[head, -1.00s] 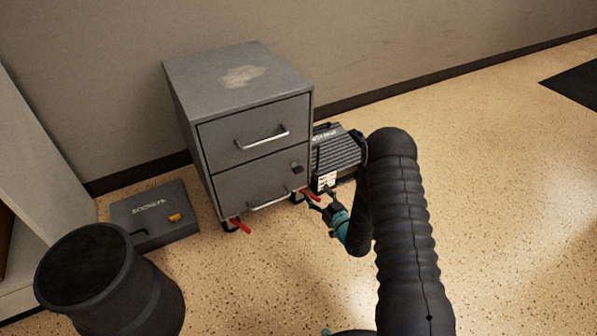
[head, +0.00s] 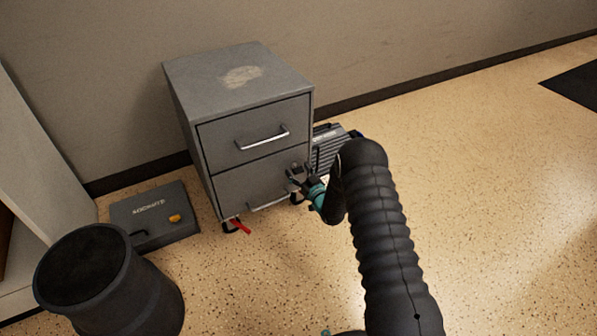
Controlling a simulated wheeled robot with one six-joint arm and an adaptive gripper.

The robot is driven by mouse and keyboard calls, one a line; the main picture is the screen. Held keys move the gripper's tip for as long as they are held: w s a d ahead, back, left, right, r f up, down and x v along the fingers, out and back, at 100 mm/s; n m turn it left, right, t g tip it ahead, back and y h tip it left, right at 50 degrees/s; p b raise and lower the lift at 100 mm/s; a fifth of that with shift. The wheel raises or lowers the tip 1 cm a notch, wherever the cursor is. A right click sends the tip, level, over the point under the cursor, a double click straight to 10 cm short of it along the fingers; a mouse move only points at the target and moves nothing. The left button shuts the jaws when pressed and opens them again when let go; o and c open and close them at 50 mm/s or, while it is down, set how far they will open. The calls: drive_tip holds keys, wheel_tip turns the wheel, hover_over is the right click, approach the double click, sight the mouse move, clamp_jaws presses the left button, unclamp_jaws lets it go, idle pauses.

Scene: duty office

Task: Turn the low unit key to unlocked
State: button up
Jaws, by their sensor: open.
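The low grey drawer unit (head: 225,131) stands on the floor against the wall, with two drawers and silver bar handles. Its key, which shows as a dark knob at the upper right of the lower drawer in the earlier frame, is now covered by my gripper. My gripper (head: 294,173) is open, with its fingers at the key's place on the lower drawer front. I cannot tell whether the fingers touch the key or stand around it, nor how the key is turned.
A grey case (head: 155,218) with an orange latch lies left of the unit. A black bin (head: 100,285) stands at the front left. A dark ribbed device (head: 330,146) sits right of the unit, partly behind my arm. A red caster lever (head: 240,226) sticks out below.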

drive_tip(key=shift+w+a, duration=0.1)
drive_tip(key=c, duration=1.2)
drive_tip(key=shift+o, duration=0.2)
drive_tip(key=shift+f+n+b, duration=0.1)
drive_tip(key=shift+n+b, duration=0.2)
drive_tip(key=shift+b, duration=0.15)
drive_tip(key=n+b, duration=0.2)
drive_tip(key=b, duration=0.1)
drive_tip(key=shift+f+n+b, duration=0.1)
drive_tip(key=shift+n+b, duration=0.2)
drive_tip(key=n+b, duration=0.2)
drive_tip(key=n, duration=0.7)
drive_tip(key=shift+r, duration=0.2)
drive_tip(key=n, duration=0.5)
drive_tip(key=shift+n, duration=0.3)
